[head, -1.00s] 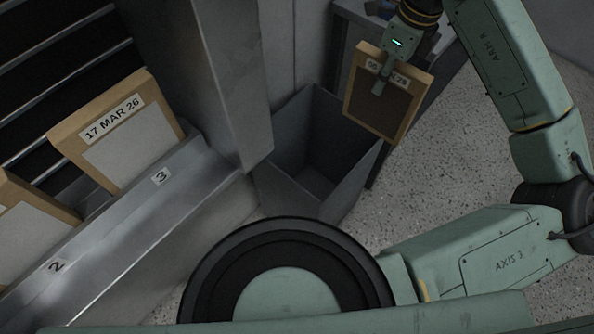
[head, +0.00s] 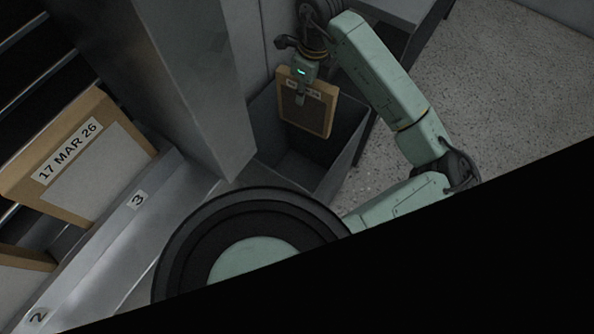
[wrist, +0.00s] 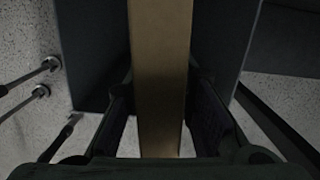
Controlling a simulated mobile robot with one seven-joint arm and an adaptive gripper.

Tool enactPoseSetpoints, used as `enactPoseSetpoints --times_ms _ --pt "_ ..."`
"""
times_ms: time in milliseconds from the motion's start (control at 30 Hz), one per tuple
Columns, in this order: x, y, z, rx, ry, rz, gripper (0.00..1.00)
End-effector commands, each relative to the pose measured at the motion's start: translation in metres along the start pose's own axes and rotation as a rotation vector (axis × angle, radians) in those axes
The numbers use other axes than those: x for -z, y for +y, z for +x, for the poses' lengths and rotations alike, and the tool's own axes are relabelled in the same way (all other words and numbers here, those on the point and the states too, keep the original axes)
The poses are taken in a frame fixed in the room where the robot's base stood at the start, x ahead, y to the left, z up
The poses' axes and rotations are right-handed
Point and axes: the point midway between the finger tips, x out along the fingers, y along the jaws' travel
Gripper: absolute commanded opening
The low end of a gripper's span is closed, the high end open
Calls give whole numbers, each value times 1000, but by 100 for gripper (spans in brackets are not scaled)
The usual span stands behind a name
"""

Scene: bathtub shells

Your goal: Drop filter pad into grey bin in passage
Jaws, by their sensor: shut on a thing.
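The filter pad (head: 306,113) has a tan frame, a dark brown face and a label partly covered by my gripper. My gripper (head: 300,98) is shut on its top edge and holds it hanging upright. The grey bin (head: 345,150) is open at the top and stands on the floor. In the head view the pad overlaps the bin's opening, near its back side; how deep it hangs is hard to tell. In the wrist view the pad's edge (wrist: 160,75) runs between my two fingers, with dark bin walls on both sides.
A metal rack at left holds a pad dated 17 MAR 26 (head: 75,160) behind a ledge marked 2 and 3. A grey upright panel (head: 190,80) stands left of the bin. Speckled floor (head: 480,90) is open at right. Black covers the lower right.

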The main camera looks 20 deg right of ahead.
Motion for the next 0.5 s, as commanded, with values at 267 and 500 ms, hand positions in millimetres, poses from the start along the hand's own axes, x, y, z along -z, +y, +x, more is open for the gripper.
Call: enactPoseSetpoints --times_ms 267,500 --pt "2 0 17 -1 -1 0 0" --pt "2 0 17 0 0 0 0"
